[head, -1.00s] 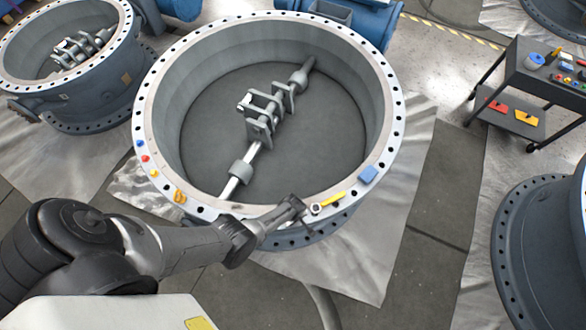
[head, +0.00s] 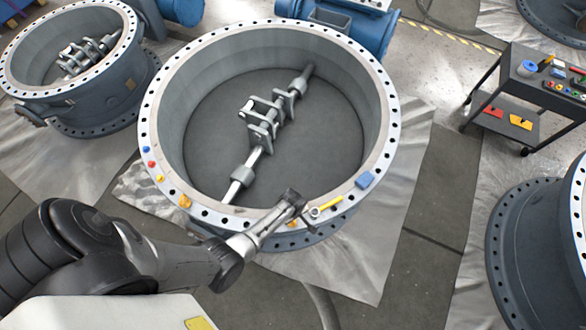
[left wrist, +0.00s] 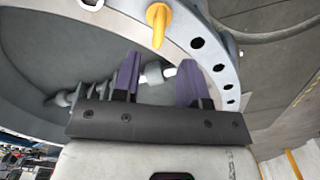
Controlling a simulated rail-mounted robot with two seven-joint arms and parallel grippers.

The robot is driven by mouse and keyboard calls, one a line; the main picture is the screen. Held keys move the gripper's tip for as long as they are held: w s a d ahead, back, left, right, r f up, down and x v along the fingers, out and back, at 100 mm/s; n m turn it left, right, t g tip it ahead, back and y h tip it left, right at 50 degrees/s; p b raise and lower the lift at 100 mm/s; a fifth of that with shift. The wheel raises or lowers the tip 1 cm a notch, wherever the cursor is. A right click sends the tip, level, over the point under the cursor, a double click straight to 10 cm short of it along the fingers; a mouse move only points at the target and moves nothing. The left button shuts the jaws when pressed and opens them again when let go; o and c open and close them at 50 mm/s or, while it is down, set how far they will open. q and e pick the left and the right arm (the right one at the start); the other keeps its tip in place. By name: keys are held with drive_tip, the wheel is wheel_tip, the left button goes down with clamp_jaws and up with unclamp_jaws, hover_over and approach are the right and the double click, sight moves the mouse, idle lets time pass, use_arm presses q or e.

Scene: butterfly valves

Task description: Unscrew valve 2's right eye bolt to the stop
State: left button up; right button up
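The large round valve (head: 148,120) with a bolted flange fills the middle of the head view. An orange eye bolt (head: 292,222) sits on its near flange, just beside my left gripper (head: 302,211), which partly hides it. In the left wrist view this orange eye bolt (left wrist: 157,18) stands above and beyond the fingertips. The gripper also shows there (left wrist: 157,62), with two purple fingers apart and nothing between them. A second orange eye bolt (head: 185,201) sits further left on the flange. My right gripper is not in view.
A yellow-handled wrench (head: 328,203) lies on the flange right of my gripper, with a blue block (head: 364,179) beyond it. Small coloured pieces (head: 151,164) sit along the left flange. A tool cart (head: 540,75) stands at right. Other valves (head: 75,105) stand around.

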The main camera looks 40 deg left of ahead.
use_arm(q)
drive_tip(key=shift+r, duration=1.2)
drive_tip(key=w+a+r+m+t+p, duration=0.1)
drive_tip(key=w+r+m+t, duration=0.15)
drive_tip(key=r+m, duration=0.75)
drive_tip(key=w+r+m+t, duration=0.25)
drive_tip(key=r+m, duration=0.25)
drive_tip(key=r, duration=1.2)
drive_tip(key=s+d+r+m+t+p, duration=0.1)
drive_tip(key=s+d+r+m+p, duration=0.1)
drive_tip(key=s+r, duration=0.75)
drive_tip(key=s+f+g+p, duration=0.1)
drive_tip(key=s+f, duration=0.3)
drive_tip(key=s, duration=0.7)
drive_tip(key=shift+s+m+g+p, duration=0.3)
drive_tip(key=shift+g+p, duration=0.1)
drive_tip(key=shift+g, duration=0.3)
